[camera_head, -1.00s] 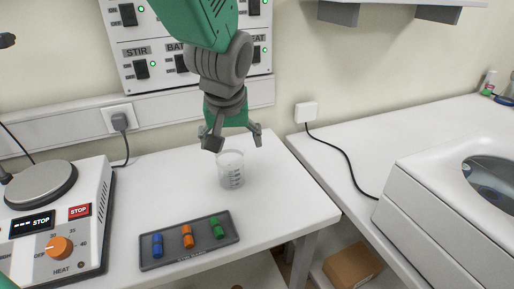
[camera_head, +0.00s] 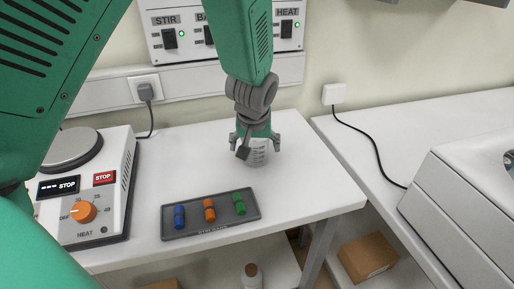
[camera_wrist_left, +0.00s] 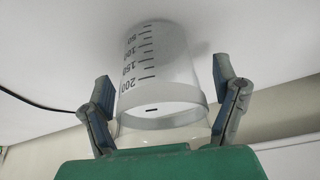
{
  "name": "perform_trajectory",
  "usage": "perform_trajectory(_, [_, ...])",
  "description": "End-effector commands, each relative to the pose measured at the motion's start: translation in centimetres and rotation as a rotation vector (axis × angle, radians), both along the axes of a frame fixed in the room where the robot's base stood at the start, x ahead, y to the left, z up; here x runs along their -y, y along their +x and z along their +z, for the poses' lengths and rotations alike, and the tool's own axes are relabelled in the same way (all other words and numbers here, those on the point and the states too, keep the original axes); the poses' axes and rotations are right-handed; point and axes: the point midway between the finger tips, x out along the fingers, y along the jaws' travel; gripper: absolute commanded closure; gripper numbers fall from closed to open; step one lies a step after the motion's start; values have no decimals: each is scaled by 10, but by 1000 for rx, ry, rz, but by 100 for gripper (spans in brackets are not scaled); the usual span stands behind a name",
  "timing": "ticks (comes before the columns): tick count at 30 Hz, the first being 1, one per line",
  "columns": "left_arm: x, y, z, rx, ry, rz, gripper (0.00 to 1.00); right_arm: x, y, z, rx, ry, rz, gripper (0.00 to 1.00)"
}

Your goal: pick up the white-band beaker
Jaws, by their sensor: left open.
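The clear beaker (camera_head: 258,157) with a pale band and dark volume marks stands upright on the white table. In the left wrist view the beaker (camera_wrist_left: 160,65) sits between the two fingers, its rim towards the palm. My left gripper (camera_head: 259,148) is over the beaker from above, one finger on each side, open. In the wrist view (camera_wrist_left: 162,95) a gap shows between each finger and the beaker wall. The upper part of the beaker is hidden by the gripper in the head view. My right gripper is not in view.
A dark tray (camera_head: 255,209) with blue, orange and green pieces lies in front of the beaker. A hot plate (camera_head: 112,190) stands at the left. The table ends to the right of the beaker, and a white machine (camera_head: 470,200) stands beyond.

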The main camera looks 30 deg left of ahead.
Motion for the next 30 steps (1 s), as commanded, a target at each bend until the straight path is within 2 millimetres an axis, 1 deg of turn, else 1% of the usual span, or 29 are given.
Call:
perform_trajectory(7, [3,0,0,3,3,-1,18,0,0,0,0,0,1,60])
perform_trajectory(8, [3,1,0,2,4,0,25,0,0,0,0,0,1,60])
perform_trajectory(9, [4,1,0,2,4,0,40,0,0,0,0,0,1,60])
perform_trajectory(11, [4,1,0,2,4,0,61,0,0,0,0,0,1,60])
perform_trajectory(12, [4,1,0,2,4,0,75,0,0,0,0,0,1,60])
perform_trajectory(20, [2,1,0,3,2,0,75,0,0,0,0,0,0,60])
perform_trajectory(23, [1,1,4,3,0,1,75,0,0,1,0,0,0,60])
perform_trajectory(26, [1,2,17,7,0,0,75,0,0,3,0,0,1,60])
perform_trajectory(30, [2,2,46,9,3,0,75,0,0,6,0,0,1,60])
